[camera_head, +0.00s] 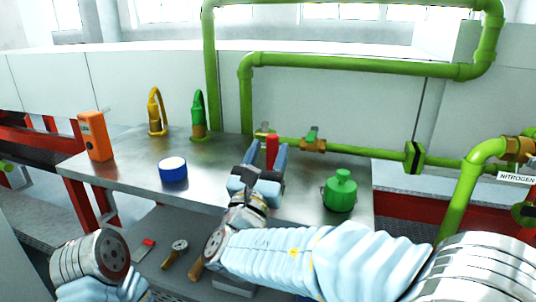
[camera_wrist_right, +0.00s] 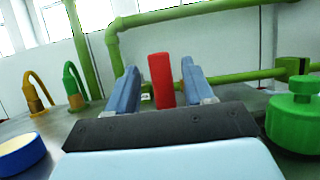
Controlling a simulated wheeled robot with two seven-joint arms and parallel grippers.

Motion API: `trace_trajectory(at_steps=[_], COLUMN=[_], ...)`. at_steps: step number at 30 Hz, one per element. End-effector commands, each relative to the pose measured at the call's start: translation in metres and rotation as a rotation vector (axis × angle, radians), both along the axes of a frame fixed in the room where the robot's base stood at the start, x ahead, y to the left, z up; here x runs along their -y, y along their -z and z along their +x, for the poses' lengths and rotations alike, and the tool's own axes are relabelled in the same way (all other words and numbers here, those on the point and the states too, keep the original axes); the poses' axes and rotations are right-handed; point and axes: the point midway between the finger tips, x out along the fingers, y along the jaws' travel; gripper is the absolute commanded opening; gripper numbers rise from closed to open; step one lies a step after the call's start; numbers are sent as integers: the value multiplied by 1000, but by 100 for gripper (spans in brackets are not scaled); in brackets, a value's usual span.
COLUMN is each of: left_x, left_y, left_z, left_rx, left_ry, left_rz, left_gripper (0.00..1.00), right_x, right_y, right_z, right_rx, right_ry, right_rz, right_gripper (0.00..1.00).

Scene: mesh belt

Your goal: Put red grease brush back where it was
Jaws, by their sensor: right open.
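A red upright piece (camera_head: 271,151), which I take for the red grease brush, stands between the fingers of my right gripper (camera_head: 264,163) over the metal table. In the right wrist view the red piece (camera_wrist_right: 161,79) shows between the two blue-grey fingers (camera_wrist_right: 159,92), with a gap on each side. My right gripper is open. The lower end of the red piece is hidden by the gripper body, so I cannot tell what it rests on. My left arm shows at the lower left, but its gripper is not in view.
On the metal table (camera_head: 130,165) are an orange box (camera_head: 95,136), yellow (camera_head: 155,112) and green (camera_head: 198,116) hooked fittings, a blue-white roll (camera_head: 173,169) and a green canister (camera_head: 340,191). Green pipes (camera_head: 360,66) run behind. A gauge (camera_head: 179,246) and red-handled tool (camera_head: 148,243) lie lower.

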Motion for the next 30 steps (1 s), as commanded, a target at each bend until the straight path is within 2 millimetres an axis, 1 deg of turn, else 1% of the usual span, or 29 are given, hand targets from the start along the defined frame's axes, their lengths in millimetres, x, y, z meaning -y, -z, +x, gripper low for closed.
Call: trace_trajectory(at_steps=[3,5,8,15,19,24,30], left_x=[0,0,0,-1,-1,-1,-1], left_y=[-4,1,7,19,22,24,23], left_z=[0,0,0,0,0,0,0], left_rx=[0,0,0,0,0,0,0], left_ry=[0,0,0,-2,-4,-4,-4], left_rz=[0,0,0,2,2,2,3], left_gripper=[92,92,92,92,92,92,92], right_x=[0,-3,-8,-23,-29,-32,-32], right_y=[-6,1,10,32,40,45,45], right_z=[0,-7,-23,-72,-92,-104,-105], right_rx=[0,0,0,0,0,0,0], right_ry=[0,-4,-4,-4,-2,0,0], right_rz=[1,1,0,0,0,0,0], right_gripper=[52,52,52,52,52,52,52])
